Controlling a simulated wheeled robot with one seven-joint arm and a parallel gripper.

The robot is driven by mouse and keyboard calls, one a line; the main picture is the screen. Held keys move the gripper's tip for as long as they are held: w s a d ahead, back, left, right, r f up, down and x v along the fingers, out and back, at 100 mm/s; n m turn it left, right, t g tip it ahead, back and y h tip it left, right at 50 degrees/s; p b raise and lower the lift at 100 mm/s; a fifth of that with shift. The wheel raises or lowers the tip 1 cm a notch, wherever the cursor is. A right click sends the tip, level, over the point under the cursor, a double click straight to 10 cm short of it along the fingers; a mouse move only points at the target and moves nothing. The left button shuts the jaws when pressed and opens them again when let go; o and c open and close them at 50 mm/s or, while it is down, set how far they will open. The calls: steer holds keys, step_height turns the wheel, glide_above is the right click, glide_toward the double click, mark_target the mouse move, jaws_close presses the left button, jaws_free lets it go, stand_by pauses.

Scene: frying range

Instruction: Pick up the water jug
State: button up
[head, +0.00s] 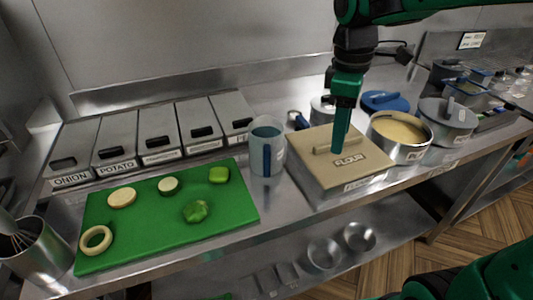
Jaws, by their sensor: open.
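The water jug (278,152) is a pale translucent jug with a blue handle on its near side and blue liquid visible at its open top. It stands upright on the steel counter, between the green cutting board and the flour box. My gripper (340,146) points down over the lid of the flour box, to the right of the jug and apart from it. It is open and nothing shows between its fingers. The gap between the fingers is hard to see from this side.
The flour box (372,162) with its raised lid handle stands right of the jug. The green board (150,225) with food pieces lies to the left. Lidded bins (160,134) line the back. A pot of batter (400,132) and a lidded pot (447,120) are at right.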

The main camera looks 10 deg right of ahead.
mark_target(266, 152)
steer(key=w+a+r+n, duration=0.2)
steer(key=a+n, duration=0.7)
steer(key=a, duration=0.6)
steer(key=shift+y, duration=0.4)
steer(key=shift+s+d+f, duration=0.1)
steer(key=shift+s+f, duration=0.05)
steer(key=shift+f, duration=5.15)
jaws_close()
